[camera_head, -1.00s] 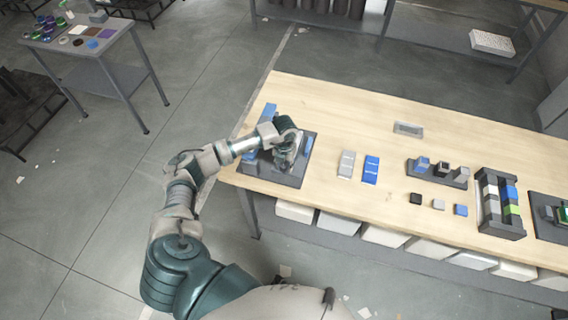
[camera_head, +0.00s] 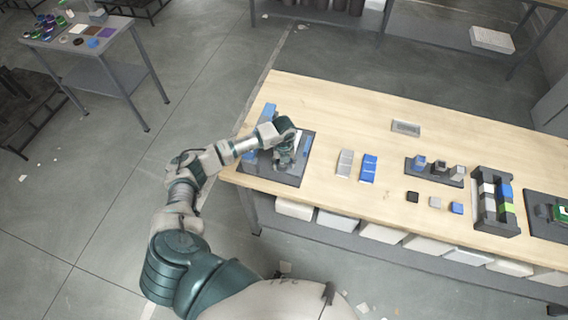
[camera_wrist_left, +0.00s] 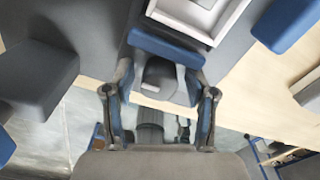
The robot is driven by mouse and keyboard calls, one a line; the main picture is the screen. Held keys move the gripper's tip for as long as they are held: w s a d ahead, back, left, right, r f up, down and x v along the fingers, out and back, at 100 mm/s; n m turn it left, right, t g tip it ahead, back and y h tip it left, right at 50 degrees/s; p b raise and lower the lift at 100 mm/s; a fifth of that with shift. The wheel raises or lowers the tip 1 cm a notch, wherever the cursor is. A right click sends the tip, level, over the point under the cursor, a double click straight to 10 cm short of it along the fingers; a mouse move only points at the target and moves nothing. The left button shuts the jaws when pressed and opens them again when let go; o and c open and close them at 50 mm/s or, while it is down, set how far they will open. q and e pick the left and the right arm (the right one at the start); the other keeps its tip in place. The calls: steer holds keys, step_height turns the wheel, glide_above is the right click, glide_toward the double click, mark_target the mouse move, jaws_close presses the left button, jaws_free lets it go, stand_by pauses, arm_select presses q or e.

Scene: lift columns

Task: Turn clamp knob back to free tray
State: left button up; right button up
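The dark grey clamp knob (camera_wrist_left: 160,78) sits between the two fingers of my left gripper (camera_wrist_left: 160,92) in the left wrist view. Both fingertips appear to press its sides. A blue bar (camera_wrist_left: 166,46) lies just beyond the knob, and the light-walled tray (camera_wrist_left: 239,14) is beyond the bar. In the head view my left gripper (camera_head: 284,160) points down over the dark fixture plate (camera_head: 292,178) at the table's left end. There the gripper hides the knob and much of the tray. My right gripper is not in view.
Blue blocks (camera_wrist_left: 288,22) and a dark block (camera_wrist_left: 38,78) flank the fixture closely. The wooden table (camera_head: 330,120) carries grey and blue pieces (camera_head: 369,168), small cubes (camera_head: 436,201) and a dark rack (camera_head: 495,205) to the right. Between fixture and pieces the tabletop is clear.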

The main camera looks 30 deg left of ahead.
arm_select(q)
steer(key=shift+r, duration=0.15)
step_height(320, 180, up, 5)
steer(key=p, duration=0.3)
steer(key=shift+p, duration=0.4)
steer(key=shift+r+p, duration=0.75)
steer(key=shift+r, duration=0.25)
steer(key=shift+f, duration=0.1)
